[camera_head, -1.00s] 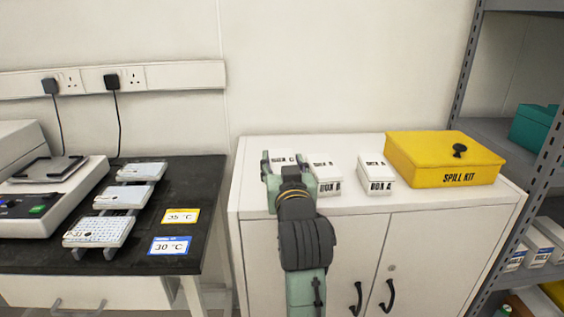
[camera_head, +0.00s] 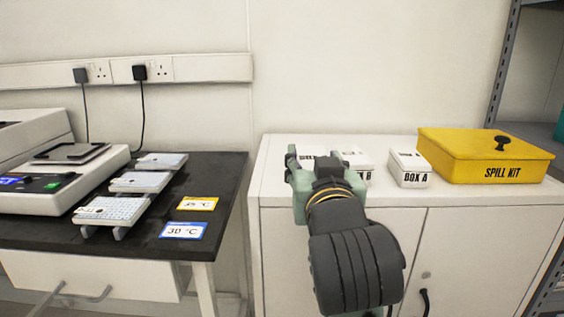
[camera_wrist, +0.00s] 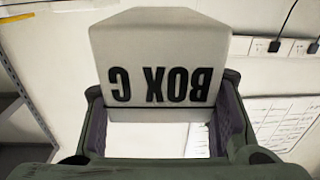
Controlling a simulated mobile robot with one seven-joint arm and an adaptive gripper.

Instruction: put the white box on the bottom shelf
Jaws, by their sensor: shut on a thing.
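My gripper (camera_head: 319,165) is shut on a white box marked BOX C (camera_wrist: 160,60), which appears upside down in the wrist view between the two fingers. In the head view only a small part of this box (camera_head: 308,154) shows behind my gripper. Two more white boxes stand on the white cabinet: one mostly hidden behind my gripper (camera_head: 357,161) and BOX A (camera_head: 409,170) to its right. A grey shelf rack (camera_head: 506,62) stands at the right edge; its bottom shelf is out of view.
A yellow spill kit (camera_head: 484,155) sits on the cabinet (camera_head: 272,170) beside BOX A. A black bench (camera_head: 222,170) with several plates and a device (camera_head: 70,185) stands at the left, with a gap before the cabinet.

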